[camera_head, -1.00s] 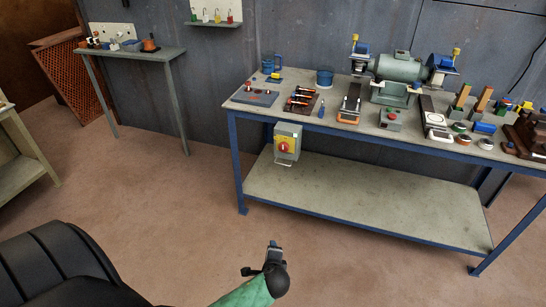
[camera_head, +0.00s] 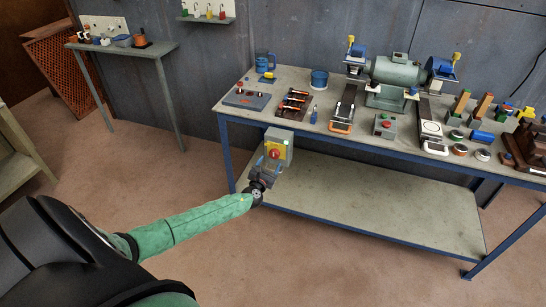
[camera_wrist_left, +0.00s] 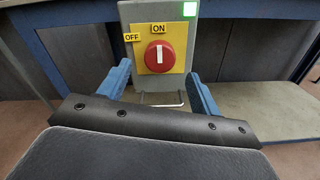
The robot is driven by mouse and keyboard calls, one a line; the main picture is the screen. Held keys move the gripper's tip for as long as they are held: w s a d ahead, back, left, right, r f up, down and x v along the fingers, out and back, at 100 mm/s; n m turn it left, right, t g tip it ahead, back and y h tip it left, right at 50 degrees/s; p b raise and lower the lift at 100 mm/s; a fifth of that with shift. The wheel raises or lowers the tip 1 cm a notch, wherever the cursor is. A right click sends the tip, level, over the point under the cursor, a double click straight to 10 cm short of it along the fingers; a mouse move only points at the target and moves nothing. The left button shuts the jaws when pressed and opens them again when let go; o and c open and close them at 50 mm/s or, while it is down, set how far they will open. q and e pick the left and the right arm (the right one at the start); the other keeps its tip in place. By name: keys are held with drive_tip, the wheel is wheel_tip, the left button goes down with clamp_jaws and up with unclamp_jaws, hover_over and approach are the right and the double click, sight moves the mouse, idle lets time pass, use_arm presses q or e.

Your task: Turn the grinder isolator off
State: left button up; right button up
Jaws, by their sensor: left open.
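The grinder isolator (camera_head: 283,143) is a grey box with a yellow plate and a red rotary knob, mounted at the front of the workbench below its top. In the left wrist view, the red knob (camera_wrist_left: 160,57) has its white mark upright, pointing at the ON label (camera_wrist_left: 158,29). The OFF label (camera_wrist_left: 132,37) is to the upper left. A green light (camera_wrist_left: 190,9) shows at the box's top right. My left gripper (camera_head: 269,167) is open in front of the isolator, its blue fingers (camera_wrist_left: 160,88) apart below and either side of the knob, not touching it. My right gripper is not in view.
The bench grinder (camera_head: 388,72) stands on the workbench (camera_head: 330,137) among several tools and parts. A lower shelf (camera_head: 380,205) is empty. A loop handle hangs below the isolator. A side table (camera_head: 125,50) stands at the left; the floor between is clear.

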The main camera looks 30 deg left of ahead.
sight(274, 156)
use_arm(q)
drive_tip(key=x, duration=0.4)
drive_tip(key=shift+w+p, duration=0.2)
drive_tip(key=shift+p, duration=0.2)
drive_tip(key=shift+w+a, duration=0.15)
drive_tip(key=shift+w, duration=0.1)
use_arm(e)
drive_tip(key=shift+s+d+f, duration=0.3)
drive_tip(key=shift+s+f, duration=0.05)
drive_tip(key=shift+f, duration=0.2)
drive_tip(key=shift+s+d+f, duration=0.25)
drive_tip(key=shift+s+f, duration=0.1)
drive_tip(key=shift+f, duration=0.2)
use_arm(q)
drive_tip(key=c, duration=1)
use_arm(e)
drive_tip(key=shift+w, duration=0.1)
